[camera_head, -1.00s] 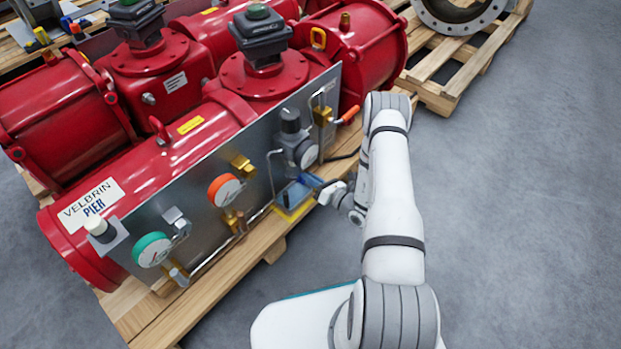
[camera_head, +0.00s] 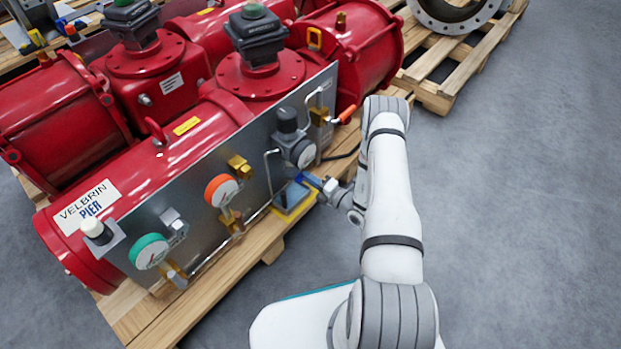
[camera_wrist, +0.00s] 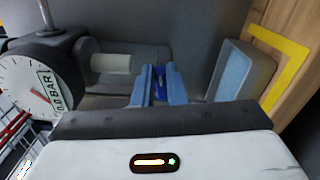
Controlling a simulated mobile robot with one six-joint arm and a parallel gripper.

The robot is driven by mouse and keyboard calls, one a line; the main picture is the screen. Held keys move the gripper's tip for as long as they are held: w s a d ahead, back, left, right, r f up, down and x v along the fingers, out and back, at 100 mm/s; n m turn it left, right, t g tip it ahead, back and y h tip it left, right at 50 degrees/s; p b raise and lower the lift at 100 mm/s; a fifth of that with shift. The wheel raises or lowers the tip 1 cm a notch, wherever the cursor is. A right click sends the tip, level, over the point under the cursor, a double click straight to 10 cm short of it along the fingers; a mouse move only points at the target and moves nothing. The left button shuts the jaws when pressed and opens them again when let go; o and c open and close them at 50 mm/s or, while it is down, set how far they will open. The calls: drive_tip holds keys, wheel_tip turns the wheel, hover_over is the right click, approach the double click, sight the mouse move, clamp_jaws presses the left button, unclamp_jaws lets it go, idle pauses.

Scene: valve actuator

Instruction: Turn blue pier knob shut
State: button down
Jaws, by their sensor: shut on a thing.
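The blue knob (camera_wrist: 159,76) shows as a small dark-blue piece between my gripper's two lighter blue fingers in the wrist view. My gripper (camera_wrist: 158,88) is shut on it, and the fingers cover most of it, so its angle cannot be read. In the head view my gripper (camera_head: 311,181) reaches in from the right to the lower right end of the grey panel (camera_head: 258,165). The knob itself cannot be told apart there. The panel stands before the red actuator with the label reading VELBRIN PIER (camera_head: 88,203).
A pressure gauge (camera_wrist: 27,88) stands close left of my fingers. A light-blue block (camera_wrist: 240,82) and a yellow-edged tray (camera_wrist: 283,62) are close on the right. Orange (camera_head: 221,190) and green (camera_head: 149,251) gauges sit further left. Open floor lies right of my arm.

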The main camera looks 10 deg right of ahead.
drive_tip(key=shift+w+d+f+m, duration=0.1)
drive_tip(key=shift+d+m, duration=0.05)
drive_tip(key=shift+m, duration=0.75)
drive_tip(key=c, duration=1.5)
unclamp_jaws()
drive_tip(key=shift+o, duration=0.2)
drive_tip(key=p+v, duration=0.2)
drive_tip(key=v, duration=0.5)
drive_tip(key=shift+s, duration=0.3)
drive_tip(key=shift+d+f, duration=0.1)
drive_tip(key=shift+d, duration=0.05)
